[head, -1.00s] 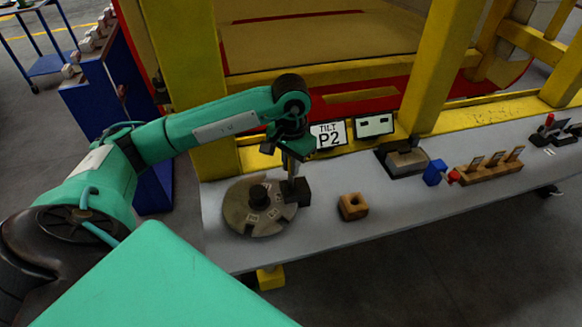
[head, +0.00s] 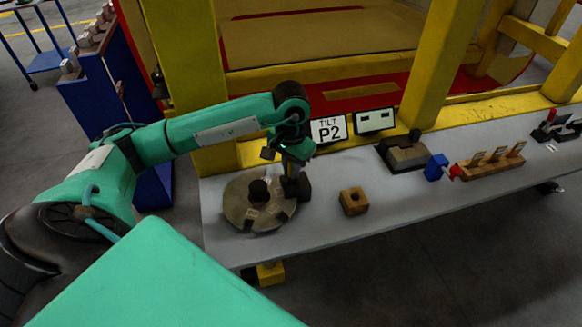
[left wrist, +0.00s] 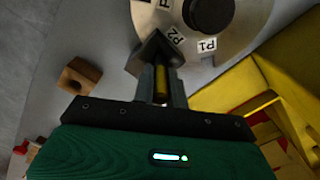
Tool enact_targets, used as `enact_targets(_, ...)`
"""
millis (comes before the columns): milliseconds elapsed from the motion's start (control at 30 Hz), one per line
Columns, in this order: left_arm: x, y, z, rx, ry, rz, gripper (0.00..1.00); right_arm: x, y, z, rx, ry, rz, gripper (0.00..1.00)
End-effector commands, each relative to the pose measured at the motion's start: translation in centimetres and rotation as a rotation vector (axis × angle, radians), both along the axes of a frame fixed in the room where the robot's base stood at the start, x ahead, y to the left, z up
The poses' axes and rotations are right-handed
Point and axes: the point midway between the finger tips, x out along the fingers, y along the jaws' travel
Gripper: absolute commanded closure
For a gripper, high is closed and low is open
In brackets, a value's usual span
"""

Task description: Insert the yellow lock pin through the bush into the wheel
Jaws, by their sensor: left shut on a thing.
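My left gripper (head: 291,181) points down at the right side of the round wheel (head: 236,200). It is shut on the yellow lock pin (left wrist: 161,84), which shows between the fingers in the left wrist view. A dark block, which looks like the bush (head: 304,188), sits at the wheel's right edge under the fingers. In the left wrist view the bush (left wrist: 147,56) is at the wheel slot by the P2 label, and the wheel (left wrist: 240,20) shows P1 and P2 labels. The pin's lower end is hidden; I cannot tell how deep it is. My right gripper is out of view.
A screen (head: 328,129) reads "TILT P2". A wooden block with a hole (head: 354,201) lies right of the wheel. Further right are a dark fixture (head: 405,155), a blue and red item (head: 436,168) and a wooden rack (head: 490,161). Yellow posts stand behind; the front table strip is clear.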

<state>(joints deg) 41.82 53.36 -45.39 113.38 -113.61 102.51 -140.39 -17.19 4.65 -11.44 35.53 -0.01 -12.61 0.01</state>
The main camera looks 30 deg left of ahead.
Motion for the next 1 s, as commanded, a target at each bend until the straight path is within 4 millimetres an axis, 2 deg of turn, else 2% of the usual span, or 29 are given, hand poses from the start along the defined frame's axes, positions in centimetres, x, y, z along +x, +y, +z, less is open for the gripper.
enact_targets(133, 0.0, 0.0, -0.1, 0.0, 0.0, 0.0, 1.0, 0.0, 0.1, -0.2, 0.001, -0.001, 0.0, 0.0)
enact_targets(167, 0.0, 0.0, -0.1, 0.0, 0.0, 0.0, 0.82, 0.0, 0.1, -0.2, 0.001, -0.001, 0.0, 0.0)
enact_targets(267, 0.0, 0.0, -0.1, 0.0, 0.0, 0.0, 0.64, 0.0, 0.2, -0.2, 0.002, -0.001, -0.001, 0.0)
enact_targets(567, 0.0, 0.0, 0.0, 0.0, 0.001, 0.0, 0.64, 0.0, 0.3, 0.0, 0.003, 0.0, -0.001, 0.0)
enact_targets(833, -0.1, 0.0, 1.6, -0.001, 0.002, -0.001, 0.64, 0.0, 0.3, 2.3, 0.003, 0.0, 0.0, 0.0)
enact_targets(900, 0.1, 0.0, 2.1, 0.0, -0.005, -0.001, 0.64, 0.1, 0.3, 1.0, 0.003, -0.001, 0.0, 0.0)
enact_targets(1000, 0.1, 0.0, 3.9, 0.0, -0.005, -0.001, 0.64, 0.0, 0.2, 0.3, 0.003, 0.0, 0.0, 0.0)
